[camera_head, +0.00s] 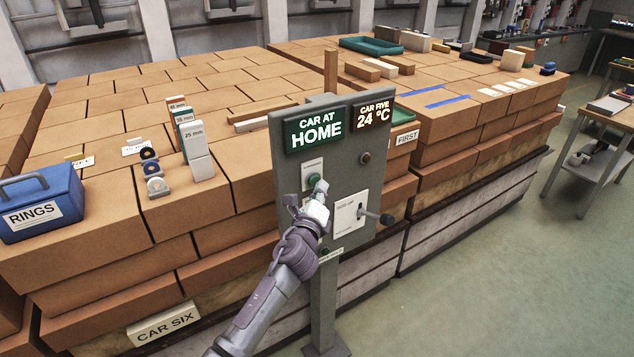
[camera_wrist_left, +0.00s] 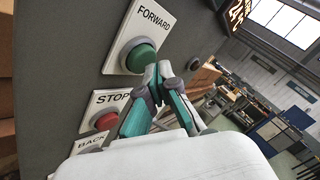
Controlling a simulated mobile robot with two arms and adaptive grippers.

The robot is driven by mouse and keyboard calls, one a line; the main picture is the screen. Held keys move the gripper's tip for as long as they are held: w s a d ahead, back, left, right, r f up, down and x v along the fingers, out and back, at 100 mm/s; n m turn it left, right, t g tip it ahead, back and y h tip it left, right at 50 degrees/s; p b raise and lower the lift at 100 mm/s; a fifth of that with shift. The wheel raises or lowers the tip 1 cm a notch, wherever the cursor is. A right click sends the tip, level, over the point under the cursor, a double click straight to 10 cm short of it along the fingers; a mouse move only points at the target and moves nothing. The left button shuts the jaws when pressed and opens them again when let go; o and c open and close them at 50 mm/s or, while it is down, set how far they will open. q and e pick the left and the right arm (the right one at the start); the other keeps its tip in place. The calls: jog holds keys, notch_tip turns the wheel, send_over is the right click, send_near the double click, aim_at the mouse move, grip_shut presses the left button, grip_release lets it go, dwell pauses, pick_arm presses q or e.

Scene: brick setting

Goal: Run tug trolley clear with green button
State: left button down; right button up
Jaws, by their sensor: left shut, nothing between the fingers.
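A grey control panel (camera_head: 345,160) stands on a post before the brick stacks. Its green button (camera_head: 314,181) sits on a white plate marked FORWARD in the left wrist view (camera_wrist_left: 141,57). A red button (camera_wrist_left: 106,121) marked STOP is below it, and a plate marked BACK (camera_wrist_left: 92,142) is lower still, partly hidden by my gripper. My left gripper (camera_head: 320,190) is shut and empty, its fingertips (camera_wrist_left: 158,80) right beside the green button's edge; I cannot tell whether they touch. The panel's lit display (camera_head: 318,130) reads CAR AT HOME. I cannot make out the tug trolley.
A lever (camera_head: 386,219) sticks out at the panel's lower right. Large brick stacks (camera_head: 90,240) fill the space behind, one labelled CAR SIX (camera_head: 163,323). A blue RINGS box (camera_head: 40,205) is at left. Floor (camera_head: 480,260) is clear at right.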

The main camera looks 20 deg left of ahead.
pick_arm(q)
jog(key=shift+w+a, duration=0.3)
jog(key=shift+a, duration=0.1)
dwell(0.4)
dwell(0.4)
jog(key=shift+s+d, duration=0.6)
jog(key=shift+d, duration=0.1)
